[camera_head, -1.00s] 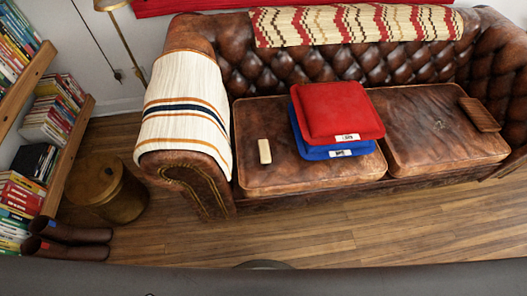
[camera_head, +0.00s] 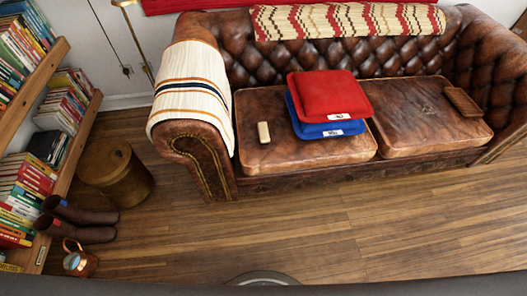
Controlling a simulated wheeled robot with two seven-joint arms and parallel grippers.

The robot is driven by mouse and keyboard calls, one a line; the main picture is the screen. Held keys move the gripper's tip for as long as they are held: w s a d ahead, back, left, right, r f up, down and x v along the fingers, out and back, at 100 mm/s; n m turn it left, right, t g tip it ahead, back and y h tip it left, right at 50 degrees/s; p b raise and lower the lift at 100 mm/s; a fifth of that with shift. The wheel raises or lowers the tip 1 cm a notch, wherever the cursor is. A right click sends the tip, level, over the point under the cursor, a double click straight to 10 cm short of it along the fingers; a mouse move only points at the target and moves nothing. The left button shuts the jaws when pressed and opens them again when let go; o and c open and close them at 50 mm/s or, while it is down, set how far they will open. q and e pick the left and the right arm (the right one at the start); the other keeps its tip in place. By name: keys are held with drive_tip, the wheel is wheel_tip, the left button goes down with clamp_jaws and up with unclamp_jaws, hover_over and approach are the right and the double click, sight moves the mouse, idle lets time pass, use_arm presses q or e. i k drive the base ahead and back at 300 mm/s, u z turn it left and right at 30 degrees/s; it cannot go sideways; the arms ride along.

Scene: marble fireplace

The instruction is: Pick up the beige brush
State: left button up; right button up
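A small beige brush (camera_head: 264,132) lies on the left seat cushion of the brown leather sofa (camera_head: 300,158). It is left of a stacked red cushion (camera_head: 328,95) and blue cushion (camera_head: 318,128), apart from them. Neither of my grippers is in view.
A striped blanket (camera_head: 193,85) covers the left armrest. A brown object (camera_head: 461,101) lies on the right seat. The wooden floor (camera_head: 340,220) before the sofa is clear.

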sight(265, 138)
drive_tip(key=k, duration=0.75)
drive_tip(key=u, duration=0.9)
drive_tip(key=i, duration=1.45)
drive_tip(key=z, duration=0.25)
